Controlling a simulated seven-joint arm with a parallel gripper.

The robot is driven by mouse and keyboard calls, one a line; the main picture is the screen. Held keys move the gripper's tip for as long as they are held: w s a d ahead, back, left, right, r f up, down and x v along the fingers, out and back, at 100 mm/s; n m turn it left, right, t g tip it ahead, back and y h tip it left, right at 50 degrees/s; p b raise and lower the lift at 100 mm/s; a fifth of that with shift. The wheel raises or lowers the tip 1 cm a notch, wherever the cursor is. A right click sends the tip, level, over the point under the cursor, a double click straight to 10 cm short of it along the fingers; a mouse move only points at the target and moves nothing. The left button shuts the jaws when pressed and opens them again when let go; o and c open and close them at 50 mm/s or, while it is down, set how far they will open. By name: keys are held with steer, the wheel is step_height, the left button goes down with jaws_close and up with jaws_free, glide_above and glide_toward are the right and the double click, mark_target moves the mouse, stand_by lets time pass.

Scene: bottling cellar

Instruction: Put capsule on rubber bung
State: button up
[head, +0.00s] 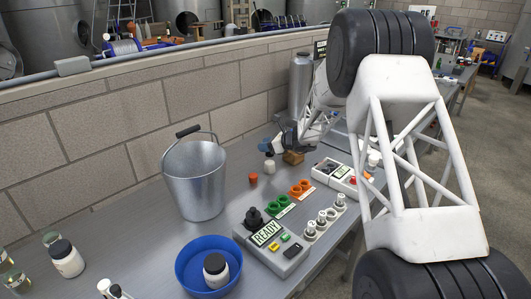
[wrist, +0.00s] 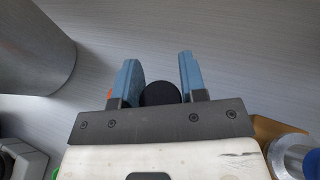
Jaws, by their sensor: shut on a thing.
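My gripper (wrist: 157,75) shows two blue fingers with a black round thing (wrist: 161,94) between them, and it is shut on this thing. I cannot tell from its look whether it is the capsule or the rubber bung. In the head view my gripper (head: 271,145) is over the back of the bench, above or beside a small whitish cylinder (head: 270,166). A small red-orange cylinder (head: 253,179) stands apart, nearer the bucket. An orange-red edge (wrist: 110,94) shows beside the left finger in the wrist view, the rest hidden.
A metal bucket (head: 194,182) stands left of my gripper. A brown block (head: 293,158) is close on its right. Green (head: 279,207) and orange (head: 301,189) holders, a READY box (head: 270,246) and a blue bowl (head: 181,271) are nearer the front.

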steer(key=shift+f, duration=1.7)
steer(key=shift+f, duration=0.15)
steer(key=o, duration=0.6)
steer(key=shift+r, duration=0.2)
steer(key=shift+v, duration=6)
